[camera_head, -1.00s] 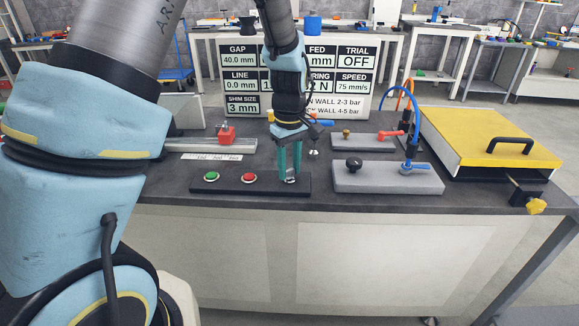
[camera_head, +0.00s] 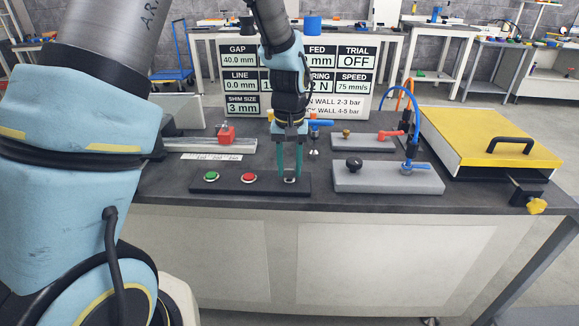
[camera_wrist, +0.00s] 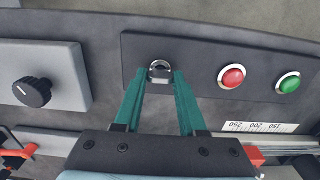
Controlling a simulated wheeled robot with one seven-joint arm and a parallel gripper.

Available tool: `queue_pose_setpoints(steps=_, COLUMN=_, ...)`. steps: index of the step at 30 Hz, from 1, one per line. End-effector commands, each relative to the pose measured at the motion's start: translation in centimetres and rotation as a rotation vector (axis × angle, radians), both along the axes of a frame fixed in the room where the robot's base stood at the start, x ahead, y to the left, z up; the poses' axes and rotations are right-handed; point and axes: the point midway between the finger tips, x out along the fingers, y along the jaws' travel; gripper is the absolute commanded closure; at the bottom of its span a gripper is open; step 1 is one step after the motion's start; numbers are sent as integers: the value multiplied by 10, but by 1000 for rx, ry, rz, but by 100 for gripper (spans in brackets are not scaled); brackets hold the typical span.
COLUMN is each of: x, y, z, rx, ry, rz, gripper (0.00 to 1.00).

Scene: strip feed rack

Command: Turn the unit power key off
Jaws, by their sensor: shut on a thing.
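The power key (camera_wrist: 160,71) is a small metal key switch at one end of the dark control panel (camera_wrist: 202,56). In the head view the key (camera_head: 290,180) is at the panel's right end, partly hidden by the fingers. My gripper (camera_wrist: 161,77) has its two green fingers closed around the key, one on each side. In the head view my gripper (camera_head: 291,176) points down at the panel from above. The key's exact angle is hard to read.
A red button (camera_head: 249,178) and a green button (camera_head: 211,176) sit on the same panel. A grey block with a black knob (camera_head: 354,164) stands to the right. A display board (camera_head: 240,85) behind reads TRIAL OFF. A yellow-topped box (camera_head: 480,135) is at far right.

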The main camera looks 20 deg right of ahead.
Motion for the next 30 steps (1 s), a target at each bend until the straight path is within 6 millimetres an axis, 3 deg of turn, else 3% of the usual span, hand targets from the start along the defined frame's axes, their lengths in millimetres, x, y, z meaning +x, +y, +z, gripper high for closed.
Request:
queue_pose_setpoints(steps=15, x=0, y=0, z=0, rx=0, ry=0, rz=-21, gripper=100)
queue_pose_setpoints(steps=16, x=0, y=0, z=0, rx=0, ry=0, rz=-21, gripper=59)
queue_pose_setpoints(steps=24, x=0, y=0, z=0, rx=0, ry=0, rz=-20, gripper=30)
queue_pose_setpoints(steps=30, x=0, y=0, z=0, rx=0, ry=0, rz=-20, gripper=30)
